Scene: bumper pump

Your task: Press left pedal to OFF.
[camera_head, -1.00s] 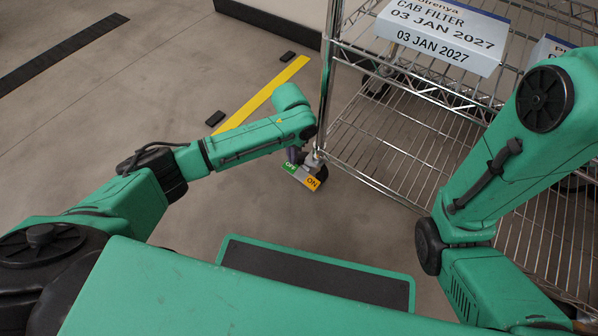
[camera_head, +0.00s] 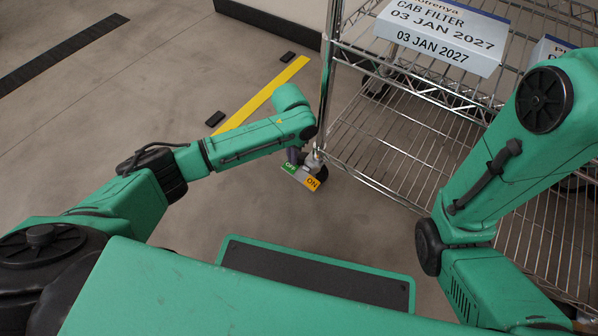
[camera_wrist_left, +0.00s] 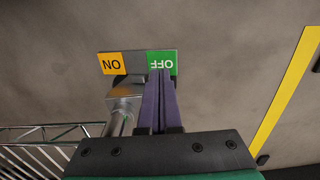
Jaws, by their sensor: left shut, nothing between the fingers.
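The left pedal (camera_head: 303,178) is a small plate on the caster at the rack's near left corner post. It has a green OFF half and a yellow ON half. In the left wrist view the pedal (camera_wrist_left: 112,63) lies ahead, with OFF on the right and upside down. My left gripper (camera_wrist_left: 160,75) is shut and empty; its purple fingertips overlap the lower edge of the green OFF half in this view. Whether they touch it I cannot tell. My right gripper is out of view.
The wire rack (camera_head: 400,150) stands at the right, with a labelled white box (camera_head: 443,35) on its upper shelf. Its post (camera_wrist_left: 118,125) is close left of my left fingers. A yellow floor strip (camera_head: 262,95) and bare floor lie to the left.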

